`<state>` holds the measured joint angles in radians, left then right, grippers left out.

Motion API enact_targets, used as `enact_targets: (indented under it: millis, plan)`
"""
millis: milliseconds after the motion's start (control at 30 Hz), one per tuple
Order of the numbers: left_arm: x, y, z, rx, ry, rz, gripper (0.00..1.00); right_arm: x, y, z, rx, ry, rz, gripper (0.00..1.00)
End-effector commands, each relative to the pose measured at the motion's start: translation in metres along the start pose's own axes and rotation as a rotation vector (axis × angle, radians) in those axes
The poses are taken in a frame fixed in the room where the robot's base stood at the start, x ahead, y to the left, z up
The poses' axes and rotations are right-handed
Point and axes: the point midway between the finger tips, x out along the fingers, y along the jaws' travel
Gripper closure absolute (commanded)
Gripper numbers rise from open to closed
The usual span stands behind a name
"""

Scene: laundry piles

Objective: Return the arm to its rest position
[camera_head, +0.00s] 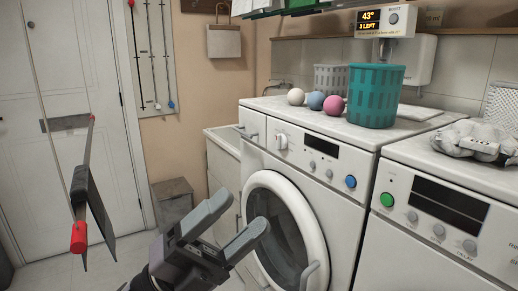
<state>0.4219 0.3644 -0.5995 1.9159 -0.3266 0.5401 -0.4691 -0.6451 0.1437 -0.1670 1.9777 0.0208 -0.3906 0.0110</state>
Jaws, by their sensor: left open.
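My left gripper (246,211) is grey, low in the middle of the head view. Its two fingers are apart, with nothing visible between them. Most of my left arm is below the picture. My right gripper does not show.
A second white machine (400,222) stands on the right. A teal basket (376,97) and several balls, one pink (334,105), sit on the first machine. A grey bin (172,202) stands by the wall. A red-tipped pole (79,238) with a dark panel shows at left.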

Motion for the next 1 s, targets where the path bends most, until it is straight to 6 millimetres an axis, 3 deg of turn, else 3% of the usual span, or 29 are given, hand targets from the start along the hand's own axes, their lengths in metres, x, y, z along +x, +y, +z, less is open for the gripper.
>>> enact_targets:
  millis: [200,300,433,567,733,833,1000]
  plan:
    - [-0.074,0.049,0.042,-0.35,-0.461,0.052,0.33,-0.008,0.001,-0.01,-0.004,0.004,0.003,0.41]
    - [-0.12,0.074,0.05,-0.504,-0.673,0.073,0.33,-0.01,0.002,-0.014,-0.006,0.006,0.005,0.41]
    - [-0.188,0.108,0.043,-0.697,-0.953,0.097,0.33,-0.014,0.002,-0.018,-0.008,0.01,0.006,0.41]
    - [-0.262,0.137,0.017,-0.882,-1.241,0.114,0.33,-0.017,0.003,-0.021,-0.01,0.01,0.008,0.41]
    - [-0.348,0.16,-0.037,-1.073,-1.583,0.124,0.33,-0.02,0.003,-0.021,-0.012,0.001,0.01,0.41]
    - [-0.382,0.165,-0.067,-1.144,-1.726,0.125,0.33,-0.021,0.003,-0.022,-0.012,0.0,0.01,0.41]
    - [-0.409,0.167,-0.093,-1.197,-1.843,0.123,0.33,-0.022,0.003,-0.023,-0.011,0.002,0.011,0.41]
